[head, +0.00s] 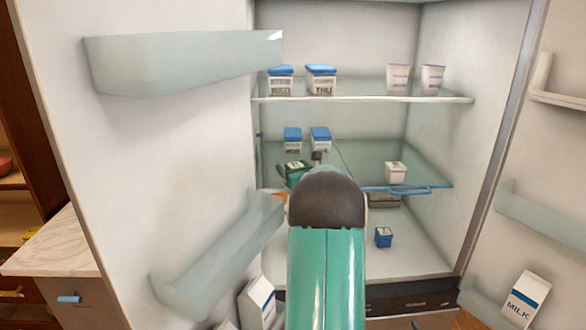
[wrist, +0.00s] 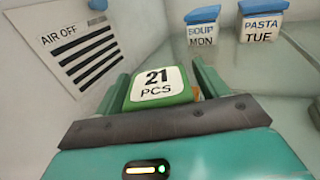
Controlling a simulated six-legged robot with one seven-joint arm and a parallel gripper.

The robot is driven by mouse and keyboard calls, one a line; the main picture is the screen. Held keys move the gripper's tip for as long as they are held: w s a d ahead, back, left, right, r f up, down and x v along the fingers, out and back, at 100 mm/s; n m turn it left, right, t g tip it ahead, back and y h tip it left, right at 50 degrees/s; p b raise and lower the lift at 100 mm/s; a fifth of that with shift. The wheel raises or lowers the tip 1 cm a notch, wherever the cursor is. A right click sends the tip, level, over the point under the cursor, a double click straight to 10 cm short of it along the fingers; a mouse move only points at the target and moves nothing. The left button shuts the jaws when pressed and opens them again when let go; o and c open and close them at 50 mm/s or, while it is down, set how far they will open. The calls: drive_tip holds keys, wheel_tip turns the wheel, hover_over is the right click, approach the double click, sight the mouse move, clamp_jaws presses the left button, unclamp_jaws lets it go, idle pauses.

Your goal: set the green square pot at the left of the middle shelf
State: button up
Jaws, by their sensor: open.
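The green square pot (wrist: 158,88), with a white top marked "21 PCS", sits at the left of the middle shelf (head: 370,160). It also shows in the head view (head: 293,165), partly hidden by my arm and gripper. My gripper (wrist: 163,80) is open, with one green finger on each side of the pot. Whether the fingers touch it I cannot tell. In the head view my gripper (head: 298,174) is small and mostly hidden behind my arm.
Two blue-lidded boxes, soup (wrist: 201,26) and pasta (wrist: 262,20), stand behind the pot. A vent panel (wrist: 75,48) is on the left wall. A white pot (head: 396,172) stands at the shelf's right. The glass between is clear. Door bins (head: 215,262) flank the opening.

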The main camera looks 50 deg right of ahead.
drive_tip(key=shift+r, duration=0.15)
drive_tip(key=shift+s+a, duration=0.1)
drive_tip(key=shift+s, duration=0.1)
drive_tip(key=v, duration=1.1)
drive_tip(key=shift+s+a, duration=0.15)
drive_tip(key=shift+s, duration=0.15)
drive_tip(key=shift+a, duration=0.1)
